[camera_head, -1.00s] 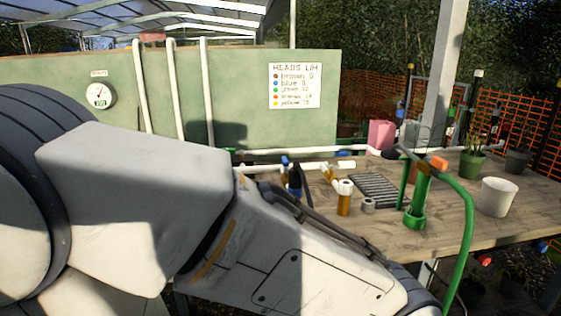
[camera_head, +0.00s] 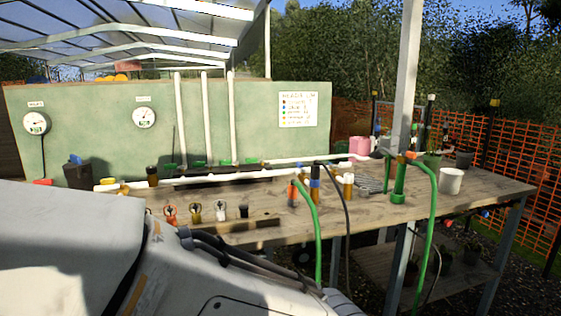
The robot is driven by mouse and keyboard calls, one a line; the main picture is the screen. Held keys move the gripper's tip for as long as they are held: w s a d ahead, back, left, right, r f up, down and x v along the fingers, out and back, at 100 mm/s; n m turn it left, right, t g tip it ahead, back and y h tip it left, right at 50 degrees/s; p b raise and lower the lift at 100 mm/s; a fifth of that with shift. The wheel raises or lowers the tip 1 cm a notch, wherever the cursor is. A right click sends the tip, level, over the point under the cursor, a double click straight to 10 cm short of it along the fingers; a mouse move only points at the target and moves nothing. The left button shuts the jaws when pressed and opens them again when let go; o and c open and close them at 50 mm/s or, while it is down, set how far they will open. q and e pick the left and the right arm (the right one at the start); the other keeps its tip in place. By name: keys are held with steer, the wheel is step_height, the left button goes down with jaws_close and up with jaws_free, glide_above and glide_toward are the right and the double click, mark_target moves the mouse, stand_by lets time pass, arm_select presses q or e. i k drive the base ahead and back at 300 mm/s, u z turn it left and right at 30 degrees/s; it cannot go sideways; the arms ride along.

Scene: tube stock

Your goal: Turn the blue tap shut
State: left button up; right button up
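A small blue part (camera_head: 315,171) shows on an upright fitting near the middle of the bench, beside the white pipe's right end. It is too small to tell whether it is the blue tap or how its handle is turned. Another blue piece (camera_head: 75,158) sticks up from a dark container at the far left. One of my arms fills the lower left of the view and hides the bench front there. Neither gripper is in view.
The wooden bench (camera_head: 490,188) carries a white pipe (camera_head: 225,177), a green tube (camera_head: 398,180) with a green hose (camera_head: 433,215), and a white pot (camera_head: 450,181). Several coloured fittings stand near its front. A green board (camera_head: 230,120) with gauges stands behind.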

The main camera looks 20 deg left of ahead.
mark_target(300, 165)
steer(key=u, duration=0.5)
steer(key=i, duration=0.45)
steer(key=u, duration=0.4)
